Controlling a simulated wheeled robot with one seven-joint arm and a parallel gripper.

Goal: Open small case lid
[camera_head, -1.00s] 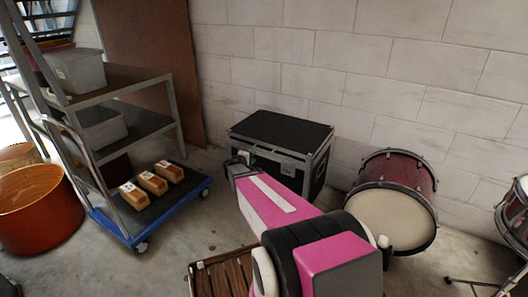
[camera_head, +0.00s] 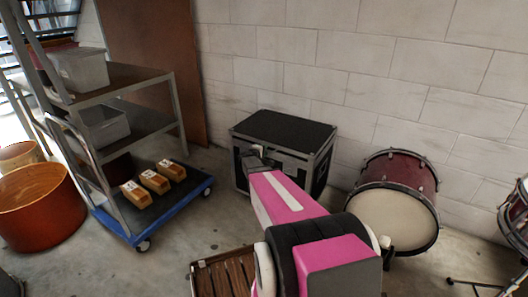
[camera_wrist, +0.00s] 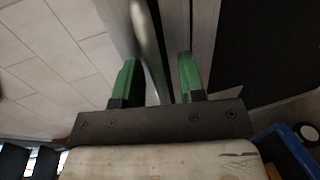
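The small case (camera_head: 288,131) is a black box with metal edges, standing on the floor against the wall. Its lid looks closed in the head view. My gripper (camera_head: 256,152) is at the case's front upper edge, toward its left part. In the wrist view, the two green fingers of my gripper (camera_wrist: 158,80) are apart. A metal edge strip (camera_wrist: 150,45) and a dark band run between and beyond them. A black panel of the case (camera_wrist: 270,45) fills the right side. I cannot tell whether a finger touches the case.
A blue trolley (camera_head: 185,208) with several orange-brown boxes (camera_head: 155,182) stands left of the case, by a shelf with grey bins (camera_head: 80,70). A red bass drum (camera_head: 397,205) is at the right. A slatted wooden crate (camera_head: 225,274) lies in front. The block wall (camera_head: 380,60) is behind.

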